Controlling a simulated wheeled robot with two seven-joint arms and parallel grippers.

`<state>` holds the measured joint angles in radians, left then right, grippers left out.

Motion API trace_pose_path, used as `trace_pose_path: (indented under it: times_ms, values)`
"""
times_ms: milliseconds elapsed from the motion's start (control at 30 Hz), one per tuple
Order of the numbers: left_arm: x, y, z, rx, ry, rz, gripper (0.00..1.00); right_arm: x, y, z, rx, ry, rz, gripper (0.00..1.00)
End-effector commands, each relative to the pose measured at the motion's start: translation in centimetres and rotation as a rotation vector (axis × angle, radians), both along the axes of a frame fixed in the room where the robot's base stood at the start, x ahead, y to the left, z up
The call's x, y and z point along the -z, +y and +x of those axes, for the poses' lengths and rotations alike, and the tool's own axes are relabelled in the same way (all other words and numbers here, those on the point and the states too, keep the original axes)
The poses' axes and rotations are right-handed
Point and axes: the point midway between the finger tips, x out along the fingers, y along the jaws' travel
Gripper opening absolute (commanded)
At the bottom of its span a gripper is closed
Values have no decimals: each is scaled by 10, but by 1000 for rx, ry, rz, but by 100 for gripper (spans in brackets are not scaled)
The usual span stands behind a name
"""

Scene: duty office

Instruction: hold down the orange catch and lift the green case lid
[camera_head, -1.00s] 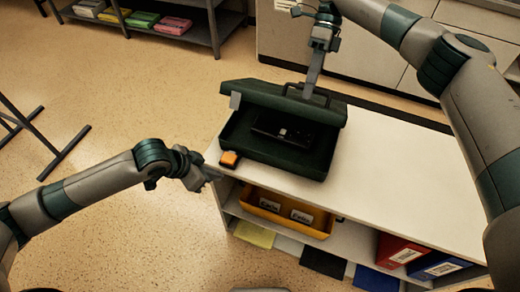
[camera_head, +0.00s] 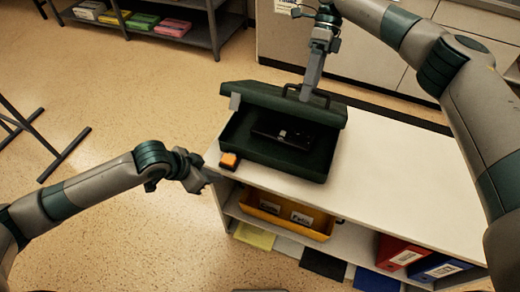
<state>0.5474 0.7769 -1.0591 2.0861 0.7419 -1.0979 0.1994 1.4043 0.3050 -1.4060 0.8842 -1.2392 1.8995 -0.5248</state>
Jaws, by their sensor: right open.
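The dark green case (camera_head: 308,167) stands on the white shelf top with its lid (camera_head: 280,102) raised at the far side. A dark device with a small light part lies inside the case. The orange catch (camera_head: 229,160) is at the case's near left corner. My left gripper (camera_head: 211,177) is just left of and below the catch, apart from it in the picture; its fingers are too small to read. My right gripper (camera_head: 307,94) is open at the lid's upper edge, by the dark handle (camera_head: 290,90); whether it touches the lid is unclear.
The white shelf top (camera_head: 400,180) is clear right of the case. Below it are a yellow bin (camera_head: 285,218), a red binder (camera_head: 398,252) and a blue binder (camera_head: 435,267). A dark rack (camera_head: 205,38) with coloured packs stands at the back left. Grey cabinets (camera_head: 375,55) stand behind.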

Motion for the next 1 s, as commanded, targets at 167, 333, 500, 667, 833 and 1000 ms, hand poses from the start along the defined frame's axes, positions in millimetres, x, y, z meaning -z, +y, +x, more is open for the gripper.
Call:
trace_pose_path:
  times_ms: [167, 333, 500, 667, 833, 1000]
  values:
    - [-6, 0, 0, 0, 0, 0, 0, -7, 1, -3, -2, 0, 1, 78]
    - [-13, 0, 0, 0, 0, 0, 0, -14, 3, -7, -1, 0, 1, 78]
    - [-19, 0, 0, 0, 0, 0, 0, -22, 5, -11, 0, -1, 1, 78]
    - [-25, 0, 0, 0, 0, 0, 0, -28, 6, -14, 0, -1, 1, 78]
    - [-31, 0, 0, 0, 0, 0, 0, -35, 7, -18, 1, 0, 1, 78]
    - [-36, 0, 0, 0, 0, 0, 0, -43, 9, -22, 0, -1, 1, 78]
